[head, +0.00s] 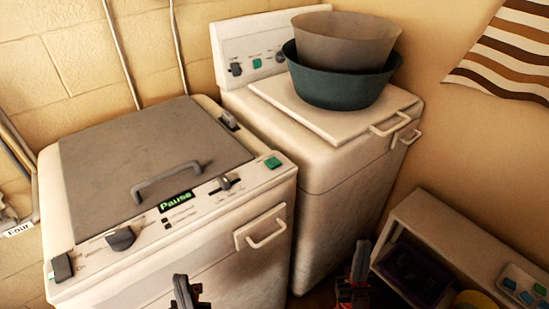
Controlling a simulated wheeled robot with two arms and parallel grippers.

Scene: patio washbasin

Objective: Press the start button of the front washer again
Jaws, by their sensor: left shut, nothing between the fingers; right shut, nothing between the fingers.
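The front washer (245,190) stands at the left, its grey lid (140,150) closed. Its display (175,201) reads "Pause" in green. The panel also has a dark knob (121,238), a slider (224,183) and a dark switch (61,268) at the left end. My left gripper (187,290) is shut and empty, low in front of the washer, apart from the green button. My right gripper (358,262) is shut and empty, further right, near the second machine's base.
A second white machine (330,165) stands behind to the right, with a teal basin (338,91) and a brown one (345,45) stacked on its lid. A low shelf (450,230) stands at the right. A striped cloth (505,55) hangs on the wall.

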